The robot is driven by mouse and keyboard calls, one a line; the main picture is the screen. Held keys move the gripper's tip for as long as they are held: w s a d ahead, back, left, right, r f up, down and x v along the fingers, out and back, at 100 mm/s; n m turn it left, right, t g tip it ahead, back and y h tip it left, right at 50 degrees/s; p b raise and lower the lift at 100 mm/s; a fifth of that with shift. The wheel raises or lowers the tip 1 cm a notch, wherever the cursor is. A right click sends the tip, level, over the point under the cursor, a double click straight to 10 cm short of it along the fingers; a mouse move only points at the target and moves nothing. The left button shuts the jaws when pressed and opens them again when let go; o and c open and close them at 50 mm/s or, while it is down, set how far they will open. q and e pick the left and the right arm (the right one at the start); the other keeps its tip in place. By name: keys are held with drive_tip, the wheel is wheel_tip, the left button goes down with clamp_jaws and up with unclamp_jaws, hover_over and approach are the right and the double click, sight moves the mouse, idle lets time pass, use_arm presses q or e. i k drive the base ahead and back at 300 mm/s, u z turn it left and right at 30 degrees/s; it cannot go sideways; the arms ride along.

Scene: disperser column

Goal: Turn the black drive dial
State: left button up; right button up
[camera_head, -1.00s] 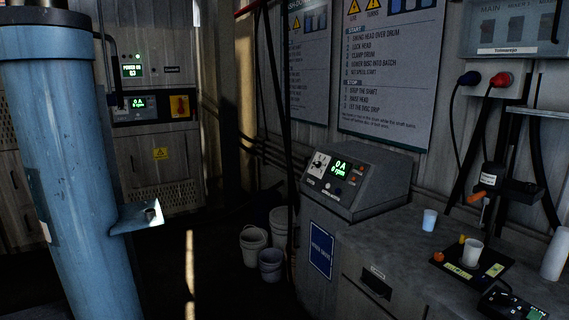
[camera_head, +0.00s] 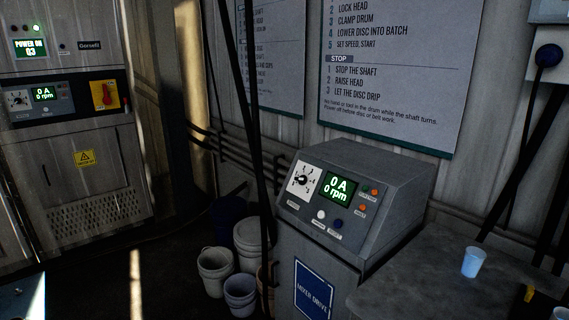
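The black drive dial (camera_head: 301,179) sits on a white square plate at the left of the sloped face of a grey control box (camera_head: 385,190). To its right a green display (camera_head: 339,188) reads 0 A and 0 rpm. Below the display are a white button (camera_head: 320,214) and a dark blue button (camera_head: 337,224). Small orange and red lamps or buttons are at the right of the face. The box stands on a grey pedestal with a blue MIXER DRIVE label (camera_head: 313,288). Neither of my grippers shows in the head view.
Several buckets (camera_head: 215,268) stand on the floor left of the pedestal. A dark cable (camera_head: 254,130) hangs in front of the wall just left of the box. A grey bench (camera_head: 420,285) at lower right holds a light blue cup (camera_head: 473,262). A tall cabinet (camera_head: 75,150) stands at the left.

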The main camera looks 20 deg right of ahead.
sight(302, 179)
drive_tip(key=i, duration=1.45)
drive_tip(key=z, duration=1.5)
